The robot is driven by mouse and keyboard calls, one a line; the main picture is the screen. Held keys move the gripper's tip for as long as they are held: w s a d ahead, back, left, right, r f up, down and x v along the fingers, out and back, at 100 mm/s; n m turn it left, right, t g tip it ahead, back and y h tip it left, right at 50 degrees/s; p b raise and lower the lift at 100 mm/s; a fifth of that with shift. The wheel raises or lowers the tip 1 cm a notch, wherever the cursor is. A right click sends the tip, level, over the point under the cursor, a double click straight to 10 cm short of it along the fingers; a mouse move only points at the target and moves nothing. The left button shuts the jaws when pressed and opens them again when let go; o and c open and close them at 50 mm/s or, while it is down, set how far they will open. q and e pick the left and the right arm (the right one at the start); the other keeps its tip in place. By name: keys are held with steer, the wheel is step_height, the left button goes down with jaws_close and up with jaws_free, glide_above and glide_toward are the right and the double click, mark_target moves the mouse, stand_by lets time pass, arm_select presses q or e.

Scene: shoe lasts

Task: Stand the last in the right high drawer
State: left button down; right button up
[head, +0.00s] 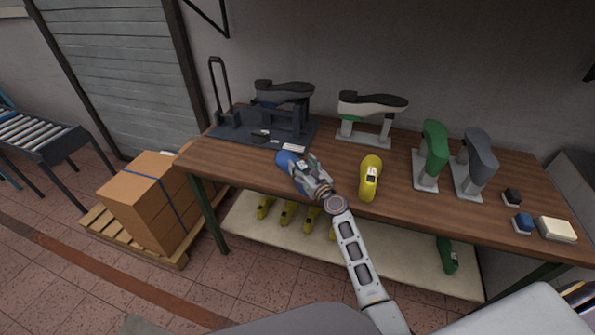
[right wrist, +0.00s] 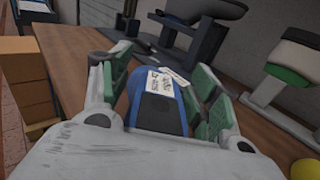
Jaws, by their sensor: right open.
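A blue last (head: 285,160) with a dark top patch and white labels lies on the wooden workbench (head: 240,165), near its front edge. My right gripper (head: 305,170) reaches over the bench to it. In the right wrist view, the blue last (right wrist: 155,100) lies between the two green-padded fingers of my open right gripper (right wrist: 160,92). Whether either pad touches it is unclear. A yellow last (head: 370,180) stands on the bench to the right of the gripper. No drawer can be made out. My left gripper is out of view.
A dark machine (head: 285,105) and a shoe on a stand (head: 370,110) stand behind. Green (head: 432,150) and grey (head: 475,160) forms stand to the right. A lower shelf (head: 375,255) holds several yellow lasts and a green one (head: 447,255). Cardboard boxes (head: 150,200) sit left.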

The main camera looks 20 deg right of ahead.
steer(key=shift+c, duration=0.3)
jaws_close()
stand_by(0.4)
steer(key=shift+r, duration=0.1)
